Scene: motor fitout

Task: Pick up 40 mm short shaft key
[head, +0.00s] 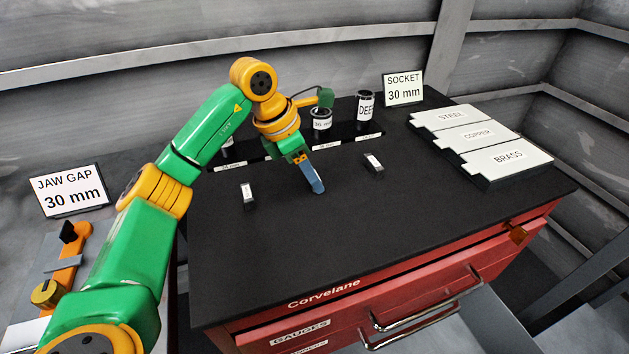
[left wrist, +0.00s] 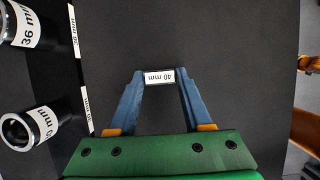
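The 40 mm short shaft key (left wrist: 160,77) is a small dark block with a white label. In the left wrist view it lies between the tips of the two blue fingers of my left gripper (left wrist: 161,75). The fingers stand apart at either end of the label; I cannot tell whether they touch the key. In the head view my left gripper (head: 316,187) points down low over the black bench top, and the key under it is hidden. My right gripper is not in view.
Two other labelled keys, a left one (head: 248,194) and a right one (head: 374,163), lie on the bench top (head: 400,215). Dark sockets (head: 321,117) stand in a row behind. Steel, copper and brass plates (head: 507,158) lie at the right. The bench front is clear.

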